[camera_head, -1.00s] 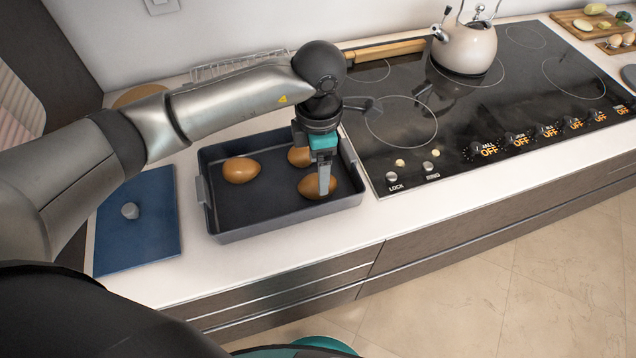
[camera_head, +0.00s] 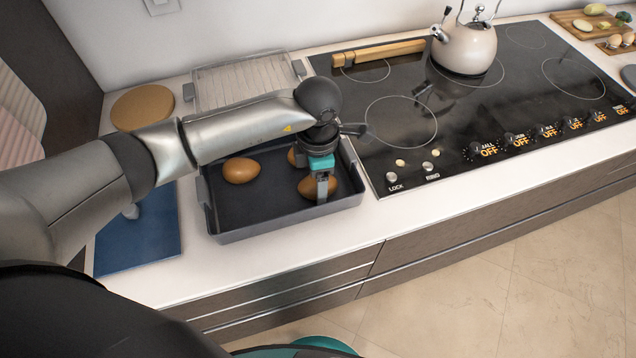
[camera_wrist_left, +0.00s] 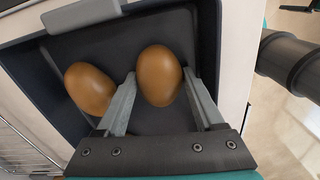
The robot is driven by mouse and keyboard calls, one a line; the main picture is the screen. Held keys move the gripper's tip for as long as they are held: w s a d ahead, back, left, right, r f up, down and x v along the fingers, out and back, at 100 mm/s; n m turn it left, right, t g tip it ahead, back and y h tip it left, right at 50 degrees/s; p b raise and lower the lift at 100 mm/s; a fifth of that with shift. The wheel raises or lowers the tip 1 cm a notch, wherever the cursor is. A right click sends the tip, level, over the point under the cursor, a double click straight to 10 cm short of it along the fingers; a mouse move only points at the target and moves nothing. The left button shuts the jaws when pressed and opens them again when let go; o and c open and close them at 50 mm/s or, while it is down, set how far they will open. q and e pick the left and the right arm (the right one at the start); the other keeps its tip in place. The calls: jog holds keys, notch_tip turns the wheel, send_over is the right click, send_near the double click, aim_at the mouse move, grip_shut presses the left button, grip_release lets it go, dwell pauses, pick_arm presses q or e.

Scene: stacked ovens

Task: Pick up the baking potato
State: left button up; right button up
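Several brown, egg-shaped baking potatoes lie in a dark rectangular baking tray (camera_head: 232,216) on the counter. One potato (camera_head: 241,170) is at the tray's left, another (camera_head: 292,156) is partly hidden behind my gripper, and the third (camera_head: 305,187) is at the front right. My left gripper (camera_head: 322,190) points down into the tray at the front-right potato. In the left wrist view, the open fingers (camera_wrist_left: 160,84) stand on either side of this potato (camera_wrist_left: 159,72), with narrow gaps beside it. Another potato (camera_wrist_left: 90,88) lies outside the left finger. My right gripper is not in view.
A black cooktop (camera_head: 455,115) with a cream kettle (camera_head: 466,48) is right of the tray. A blue board (camera_head: 150,240) lies left. The tray walls surround the gripper closely.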

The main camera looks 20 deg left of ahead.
pick_arm(q)
jog(key=c, duration=0.7)
jog(key=shift+r, duration=0.1)
jog(key=shift+c, duration=0.2)
